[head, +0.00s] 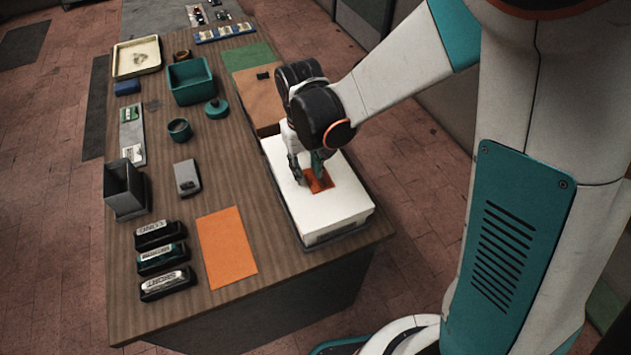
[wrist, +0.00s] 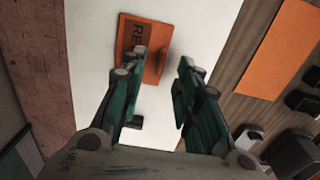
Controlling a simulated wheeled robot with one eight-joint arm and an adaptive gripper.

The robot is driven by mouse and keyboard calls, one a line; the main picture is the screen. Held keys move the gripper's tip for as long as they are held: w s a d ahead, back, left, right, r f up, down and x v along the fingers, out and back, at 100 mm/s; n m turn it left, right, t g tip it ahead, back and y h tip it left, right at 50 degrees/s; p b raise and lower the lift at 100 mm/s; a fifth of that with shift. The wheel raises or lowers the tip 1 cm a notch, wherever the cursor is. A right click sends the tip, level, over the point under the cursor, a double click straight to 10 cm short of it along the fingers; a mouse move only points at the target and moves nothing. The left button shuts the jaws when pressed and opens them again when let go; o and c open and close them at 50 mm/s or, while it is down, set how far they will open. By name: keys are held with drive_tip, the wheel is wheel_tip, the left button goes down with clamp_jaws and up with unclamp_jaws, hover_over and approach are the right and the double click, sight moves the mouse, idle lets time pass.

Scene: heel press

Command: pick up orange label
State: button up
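The orange label (wrist: 150,38) lies on the white top of a box (head: 335,205) near the table's right edge. It has dark lettering and a small raised piece along one edge, and it shows partly behind my gripper in the head view (head: 318,182). My gripper (wrist: 164,58) points down over the box top. Its two fingers are apart with nothing between them. In the wrist view the left fingertip overlaps the label's near edge and the right fingertip is to the label's right. I cannot tell whether the fingertips touch the box top.
A larger plain orange sheet (head: 227,248) lies on the wooden table left of the box. Several black stamps (head: 163,257) stand at the front left. A brown block (head: 258,98) is behind the box. A teal bin (head: 191,82) and a cream tray (head: 137,57) stand farther back.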

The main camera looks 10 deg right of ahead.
sight(307, 175)
drive_tip(key=shift+f, duration=0.8)
drive_tip(key=shift+r, duration=0.1)
clamp_jaws()
wheel_tip(307, 175, up, 23)
drive_tip(key=p, duration=1.4)
